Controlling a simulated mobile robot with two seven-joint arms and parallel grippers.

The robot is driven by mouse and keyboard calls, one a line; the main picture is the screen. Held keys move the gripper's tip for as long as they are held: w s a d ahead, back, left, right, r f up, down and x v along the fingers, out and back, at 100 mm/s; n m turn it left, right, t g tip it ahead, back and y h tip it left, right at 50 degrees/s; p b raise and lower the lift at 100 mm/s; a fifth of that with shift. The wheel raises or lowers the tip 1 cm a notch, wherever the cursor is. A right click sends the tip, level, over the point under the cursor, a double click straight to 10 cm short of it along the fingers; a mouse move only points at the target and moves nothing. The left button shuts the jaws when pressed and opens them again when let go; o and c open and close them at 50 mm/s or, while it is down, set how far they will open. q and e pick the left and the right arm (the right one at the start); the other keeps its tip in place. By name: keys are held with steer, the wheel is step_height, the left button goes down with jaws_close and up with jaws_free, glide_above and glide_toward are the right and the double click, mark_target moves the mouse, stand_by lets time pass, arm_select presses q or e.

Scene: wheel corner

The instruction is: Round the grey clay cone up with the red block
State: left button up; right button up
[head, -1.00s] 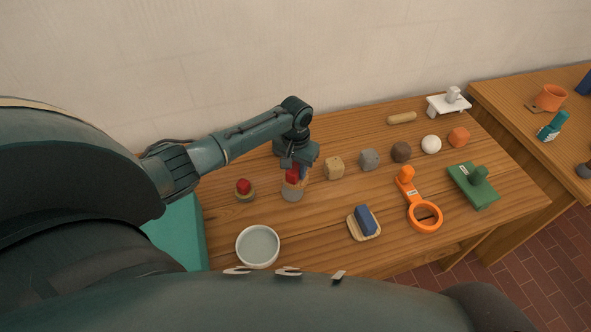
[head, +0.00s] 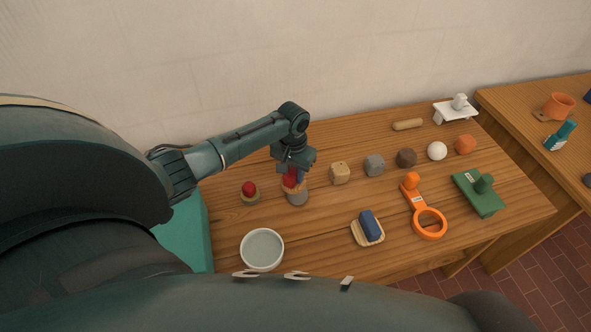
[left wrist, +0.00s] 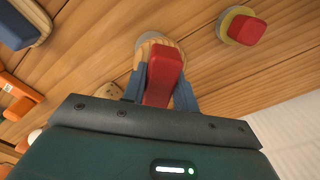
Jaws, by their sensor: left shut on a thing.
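My left gripper (head: 293,173) is shut on the red block (head: 289,179), which fills the space between the blue fingers in the left wrist view (left wrist: 163,77). A tan wooden disc (head: 294,188) shows directly below the red block. The grey clay cone (head: 298,199) stands on the table under them, its top hidden by the disc and block. In the left wrist view only a pale grey rim (left wrist: 146,41) shows past the disc. Whether the disc touches the clay cannot be told. My right gripper is out of view.
A second red-topped piece (head: 249,189) stands to the left, with a white bowl (head: 262,250) in front of it. A tan cube (head: 340,173), a grey lump (head: 374,165) and a blue block on a wooden base (head: 368,227) are to the right. The front middle is clear.

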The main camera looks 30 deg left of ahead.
arm_select(q)
steer(key=shift+s+d, duration=0.45)
steer(key=shift+d, duration=0.05)
steer(key=shift+w+d, duration=0.3)
steer(key=shift+d, duration=0.25)
steer(key=shift+w+d+b, duration=0.15)
steer(key=shift+w+b, duration=0.15)
steer(key=shift+w, duration=0.25)
steer(key=shift+w+a, duration=0.35)
steer(key=shift+a, duration=0.25)
